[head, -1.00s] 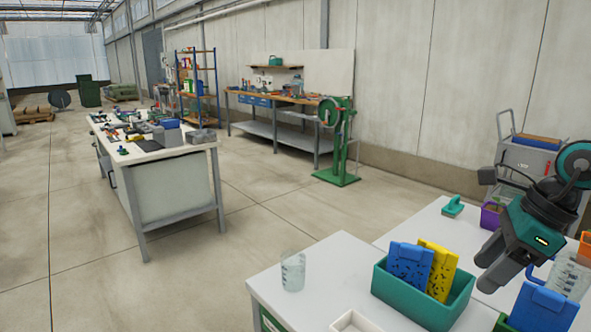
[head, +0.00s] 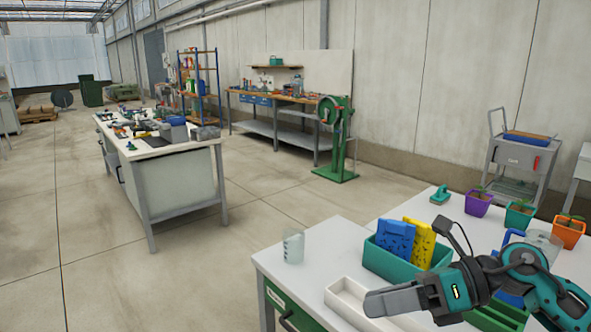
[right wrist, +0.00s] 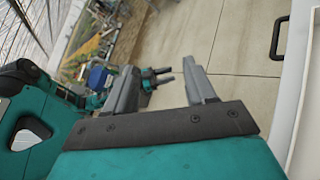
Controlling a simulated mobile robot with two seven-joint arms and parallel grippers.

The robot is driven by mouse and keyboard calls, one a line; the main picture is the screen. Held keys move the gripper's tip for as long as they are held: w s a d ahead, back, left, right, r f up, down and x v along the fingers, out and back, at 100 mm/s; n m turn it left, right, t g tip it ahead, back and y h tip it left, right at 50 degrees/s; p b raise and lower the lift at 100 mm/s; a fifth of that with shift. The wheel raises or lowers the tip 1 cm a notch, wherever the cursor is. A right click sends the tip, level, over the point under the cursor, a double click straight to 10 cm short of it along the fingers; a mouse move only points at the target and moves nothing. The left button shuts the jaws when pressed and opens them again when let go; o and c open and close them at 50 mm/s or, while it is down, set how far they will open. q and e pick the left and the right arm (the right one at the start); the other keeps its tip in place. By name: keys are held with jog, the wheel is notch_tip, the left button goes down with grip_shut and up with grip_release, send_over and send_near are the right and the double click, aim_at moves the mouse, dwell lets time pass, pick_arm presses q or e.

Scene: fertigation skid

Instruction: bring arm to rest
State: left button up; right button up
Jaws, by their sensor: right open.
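My right gripper (head: 385,300) is low at the right of the head view, its fingers pointing left over the white bench. In the right wrist view its two grey fingers (right wrist: 162,80) stand apart with nothing between them. In the head view the gripper hides part of a white tray and the bench behind it. A small teal and dark two-fingered shape, seemingly my left gripper (right wrist: 158,77), shows beyond the fingers in the right wrist view. It is too small to judge its jaws. My left arm is not in the head view.
The white bench (head: 318,262) holds a clear beaker (head: 293,247), a white tray (head: 345,291), a teal bin (head: 380,262) with blue and yellow packs, and potted seedlings (head: 520,214). A cart (head: 520,160) stands behind. Open floor (head: 230,265) lies left of the bench.

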jog(key=s+d+f+m+t+h, duration=0.15)
jog(key=f+m+t+h, duration=0.45)
jog(key=m, duration=1.2)
jog(key=s+d+f+m+t+h, duration=0.1)
jog(key=d+f+m+t+h, duration=0.15)
jog(key=f+m+t, duration=1.1)
jog(key=s+f+m+g+h, duration=0.3)
jog(key=s+f+m+g, duration=0.6)
jog(key=s+m+g, duration=0.1)
jog(key=shift+s+d+m+h, duration=0.35)
jog(key=shift+d+m, duration=0.1)
jog(key=shift+m, duration=0.2)
